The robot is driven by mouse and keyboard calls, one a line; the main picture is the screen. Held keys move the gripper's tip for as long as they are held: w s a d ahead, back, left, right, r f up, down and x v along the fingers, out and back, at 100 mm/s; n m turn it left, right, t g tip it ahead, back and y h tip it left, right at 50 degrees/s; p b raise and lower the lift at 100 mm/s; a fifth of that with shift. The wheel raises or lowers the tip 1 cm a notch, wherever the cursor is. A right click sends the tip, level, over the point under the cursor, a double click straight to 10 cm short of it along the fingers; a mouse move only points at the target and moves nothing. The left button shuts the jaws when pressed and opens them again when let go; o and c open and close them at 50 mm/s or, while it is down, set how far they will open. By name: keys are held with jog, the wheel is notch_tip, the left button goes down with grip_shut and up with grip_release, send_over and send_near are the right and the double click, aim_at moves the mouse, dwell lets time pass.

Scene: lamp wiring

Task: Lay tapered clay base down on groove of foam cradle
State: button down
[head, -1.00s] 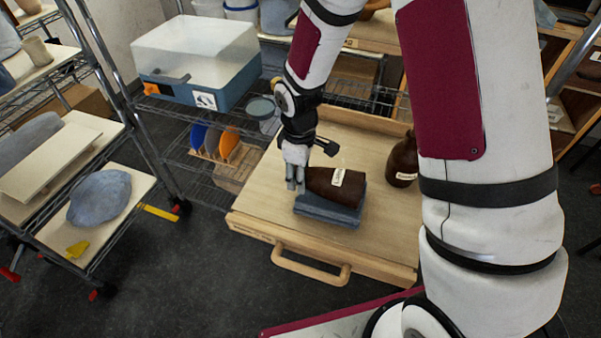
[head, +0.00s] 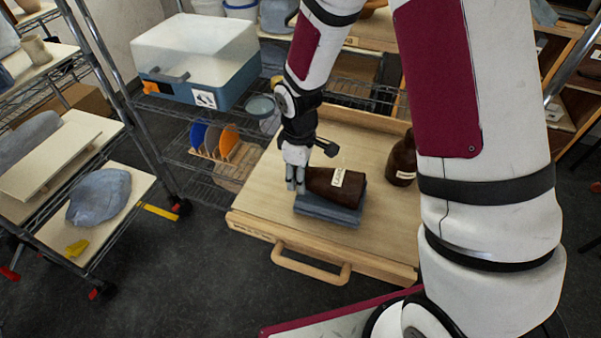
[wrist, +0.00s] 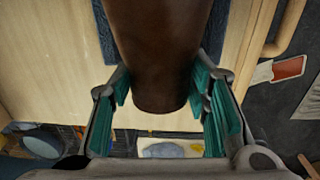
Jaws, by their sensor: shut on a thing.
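The tapered clay base (head: 334,187) is dark brown with a white label. It lies on its side along the top of the blue-grey foam cradle (head: 329,213), its narrow end toward my gripper. My gripper (head: 296,185) is at that narrow end, on the left. In the wrist view the brown base (wrist: 158,60) sits between the teal finger pads of my gripper (wrist: 162,110), and the cradle's blue foam (wrist: 215,30) shows on both sides of it. The groove is hidden under the base, so full seating cannot be seen.
A second brown labelled piece (head: 402,160) stands upright to the right on the wooden tray (head: 262,195). The tray has a front handle (head: 312,270) and a raised back edge. Wire shelves (head: 150,150) stand close on the left. The front left of the tray is clear.

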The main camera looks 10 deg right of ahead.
jog(key=shift+f, duration=0.1)
dwell(0.3)
jog(key=c, duration=0.8)
grip_release()
jog(key=shift+r+p, duration=1.6)
jog(key=shift+r, duration=3.4)
jog(key=shift+r, duration=0.1)
jog(key=s+d+r+m+t+b, duration=0.1)
jog(key=s+d+r+m+t, duration=0.2)
jog(key=s+r, duration=0.5)
jog(key=s+d+r+m+t+b, duration=0.1)
jog(key=s+d+r+m, duration=0.3)
jog(key=r, duration=0.8)
jog(key=s+r+m+t+b, duration=0.1)
jog(key=s+m, duration=0.3)
jog(key=s, duration=0.4)
jog(key=shift+r, duration=0.2)
